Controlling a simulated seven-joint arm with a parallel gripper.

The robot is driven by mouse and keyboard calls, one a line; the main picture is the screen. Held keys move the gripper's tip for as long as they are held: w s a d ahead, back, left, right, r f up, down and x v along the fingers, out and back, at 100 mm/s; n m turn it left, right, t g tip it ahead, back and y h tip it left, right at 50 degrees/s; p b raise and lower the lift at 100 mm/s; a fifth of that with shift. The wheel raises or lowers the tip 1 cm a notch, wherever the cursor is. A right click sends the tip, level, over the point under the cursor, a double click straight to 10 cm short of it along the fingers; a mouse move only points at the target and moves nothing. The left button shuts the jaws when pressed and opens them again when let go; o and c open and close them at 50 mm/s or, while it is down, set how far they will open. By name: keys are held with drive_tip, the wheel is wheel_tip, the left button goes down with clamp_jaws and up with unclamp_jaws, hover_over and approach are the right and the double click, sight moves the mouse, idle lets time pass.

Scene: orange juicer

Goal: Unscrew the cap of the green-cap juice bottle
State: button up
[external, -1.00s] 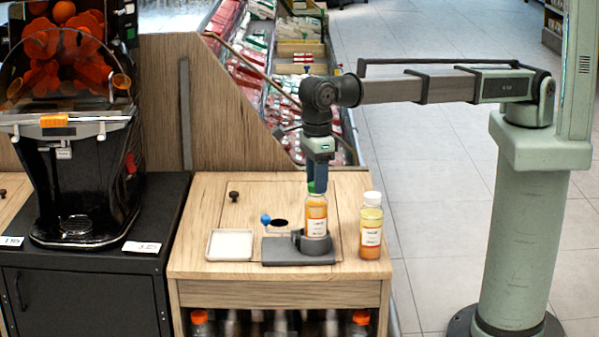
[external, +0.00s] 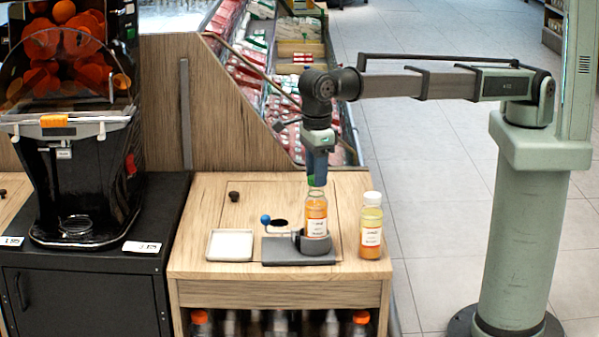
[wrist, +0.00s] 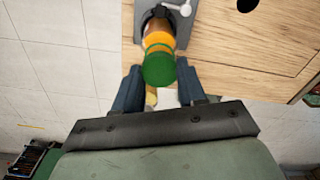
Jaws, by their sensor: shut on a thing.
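The juice bottle (external: 316,217) stands upright in the round cup of a grey holder (external: 285,254) on the wooden counter; orange juice shows through its clear wall. My gripper (external: 317,183), pointing down with blue fingers, is shut on the green cap (external: 312,181) at the top of the bottle. The cap now sits higher, at or just above the bottle's neck; I cannot tell whether they still touch. In the wrist view the green cap (wrist: 158,70) is between the fingertips (wrist: 160,90), with the bottle (wrist: 158,28) beyond it.
A white-capped juice bottle (external: 371,230) stands close on the right. A shallow white tray (external: 230,245) lies left of the holder, whose lever has a blue knob (external: 265,219). A black knob (external: 234,196) and a dark hole are in the counter. The orange juicer (external: 75,170) stands at left.

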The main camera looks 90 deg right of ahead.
drive_tip(key=shift+r, duration=0.45)
drive_tip(key=shift+r, duration=1.85)
drive_tip(key=w+d+f, duration=0.3)
drive_tip(key=w+d, duration=0.1)
drive_tip(key=m, duration=0.4)
hover_over(235, 245)
wheel_tip(235, 245, down, 10)
drive_tip(key=r, duration=0.1)
drive_tip(key=shift+d+f+m, duration=0.1)
drive_tip(key=shift+f+m, duration=0.4)
drive_tip(key=shift+f, duration=2.1)
drive_tip(key=shift+f+m, duration=0.5)
drive_tip(key=shift+f, duration=2.1)
drive_tip(key=shift+f, duration=0.2)
